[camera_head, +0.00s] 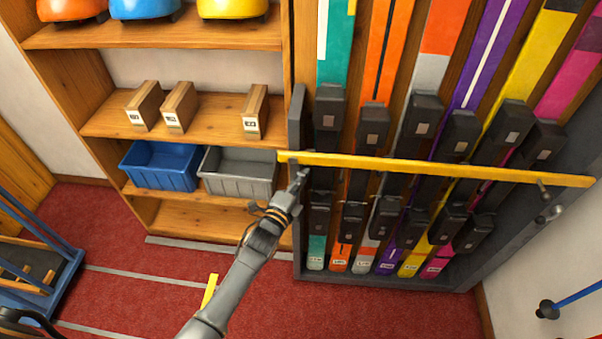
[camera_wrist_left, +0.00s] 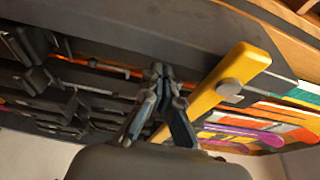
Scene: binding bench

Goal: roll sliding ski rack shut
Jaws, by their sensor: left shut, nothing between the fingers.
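The ski rack (camera_head: 380,281) has a dark grey frame and stands at the right of the head view, holding several colourful skis upright. A yellow bar (camera_head: 440,169) runs across its front, in front of the skis and bindings. My left gripper (camera_head: 300,176) is at the rack's left front edge, just below the bar's left end. It is shut with nothing between the fingers. In the left wrist view my left gripper (camera_wrist_left: 160,72) points at the dark rack frame, with the yellow bar (camera_wrist_left: 226,82) just to its right. Contact cannot be told. My right gripper is not in view.
A wooden shelf unit (camera_head: 190,124) stands directly left of the rack, with helmets, wooden blocks, a blue bin (camera_head: 160,167) and a grey bin (camera_head: 238,174). Grey floor strips (camera_head: 190,244) cross the red carpet. A blue-framed cart (camera_head: 40,262) stands at left; a blue pole (camera_head: 575,298) is at lower right.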

